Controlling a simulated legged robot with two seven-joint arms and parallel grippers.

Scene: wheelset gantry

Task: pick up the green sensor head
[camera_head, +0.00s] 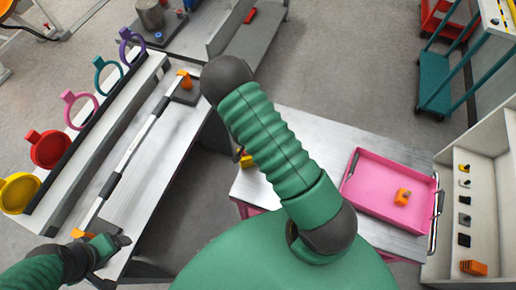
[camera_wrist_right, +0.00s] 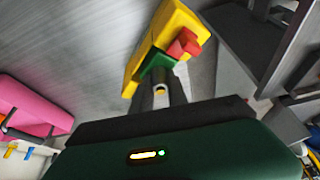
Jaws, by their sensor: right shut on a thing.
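In the right wrist view the green sensor head (camera_wrist_right: 158,65) shows as a small green block at the tip of my right gripper (camera_wrist_right: 161,88). A yellow block (camera_wrist_right: 165,32) and a red piece (camera_wrist_right: 183,43) show right against it. The gripper is shut on the green piece, and its fingers partly hide it. In the head view my right arm hides most of that gripper; a small yellow part (camera_head: 246,160) shows beside the arm at the table's left edge. My left gripper (camera_head: 116,262) is open and empty at the lower left, near the bench rail.
A metal table (camera_head: 262,183) carries a pink tray (camera_head: 372,190) with an orange part (camera_head: 402,196) in it. A shelf (camera_head: 489,190) at right holds several small parts. Coloured rings stand along the left bench (camera_head: 150,205). A teal cart (camera_head: 435,82) stands at the back right.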

